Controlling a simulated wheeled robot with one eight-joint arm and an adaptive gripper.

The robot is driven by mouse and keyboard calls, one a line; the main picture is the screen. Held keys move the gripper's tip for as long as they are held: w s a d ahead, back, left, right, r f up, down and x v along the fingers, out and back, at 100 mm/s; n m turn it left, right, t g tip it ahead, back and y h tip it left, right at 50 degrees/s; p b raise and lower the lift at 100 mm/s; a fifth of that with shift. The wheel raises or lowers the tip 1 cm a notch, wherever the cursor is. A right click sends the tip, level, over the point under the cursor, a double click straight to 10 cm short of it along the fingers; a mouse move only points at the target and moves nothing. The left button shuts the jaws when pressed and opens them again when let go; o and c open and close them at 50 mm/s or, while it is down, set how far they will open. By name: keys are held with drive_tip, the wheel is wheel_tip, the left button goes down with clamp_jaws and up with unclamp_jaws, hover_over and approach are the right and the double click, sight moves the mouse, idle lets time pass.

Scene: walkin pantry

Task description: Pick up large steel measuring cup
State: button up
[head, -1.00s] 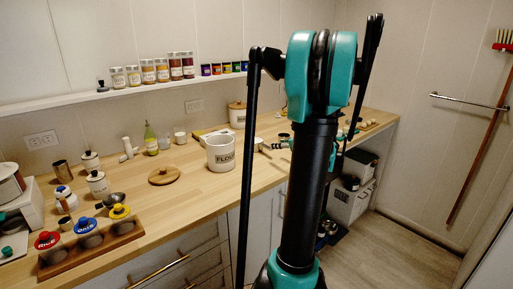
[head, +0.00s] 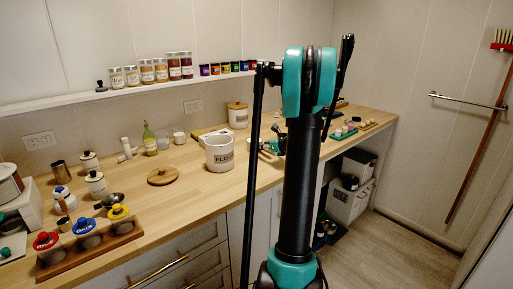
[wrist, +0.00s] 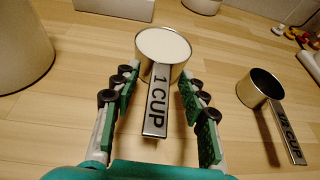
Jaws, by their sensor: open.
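The large steel measuring cup (wrist: 164,48) stands on the wooden counter in the wrist view, its flat handle marked "1 CUP" (wrist: 156,105) pointing back toward me. A pale fill or bright inside shows in its bowl. My gripper (wrist: 160,84) is open, with one green-padded finger on each side of the handle and a gap on both sides. In the head view my gripper (head: 268,146) is small, over the counter right of the flour crock, and my arm hides part of that area.
A smaller cup marked "1/2 CUP" (wrist: 262,88) lies to the right. The white flour crock (head: 220,153) stands close on the left. A wooden lid (head: 163,176) lies on the counter (head: 200,190). Bare wood surrounds the measuring cups.

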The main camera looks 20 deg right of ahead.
clamp_jaws()
drive_tip(key=shift+r, duration=0.1)
idle(0.5)
